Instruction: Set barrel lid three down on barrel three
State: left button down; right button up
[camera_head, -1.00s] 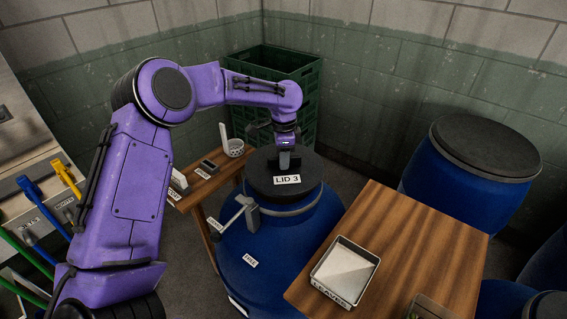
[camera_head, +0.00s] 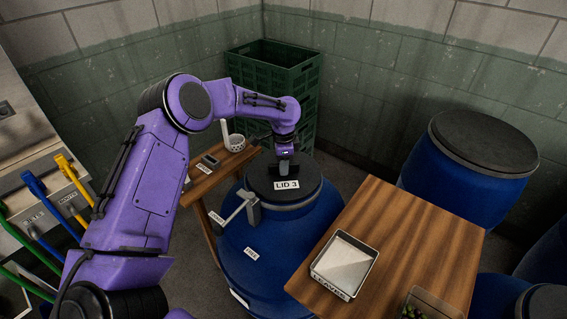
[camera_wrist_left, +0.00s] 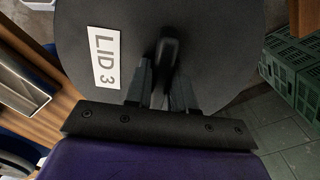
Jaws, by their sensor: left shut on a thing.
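Barrel lid three (camera_head: 313,181) is a dark round disc with a white "LID 3" label. It lies over the mouth of the blue barrel three (camera_head: 300,240), roughly level and lined up with it. I cannot tell whether it rests fully on the rim. My left gripper (camera_head: 285,170) is above the lid, shut on its upright handle. In the left wrist view the fingers (camera_wrist_left: 163,88) are on both sides of the dark handle, and the lid (camera_wrist_left: 215,45) fills the upper middle. The barrel's rim under the lid is mostly hidden. My right gripper is not in view.
A grey clamp lever (camera_head: 235,212) sticks out left from the barrel's ring. A wooden table (camera_head: 415,235) with a metal tray (camera_head: 345,266) stands close at right. A narrow wooden bench (camera_head: 222,175) and green crates (camera_head: 270,65) stand behind. Another lidded blue barrel (camera_head: 465,190) is at right.

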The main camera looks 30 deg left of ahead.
pick_arm(q)
jog(key=c, duration=1)
grip_release()
jog(key=shift+o, duration=0.2)
jog(key=shift+r, duration=0.1)
notch_tip(320, 180, up, 13)
jog(key=b, duration=0.1)
jog(key=shift+b, duration=0.3)
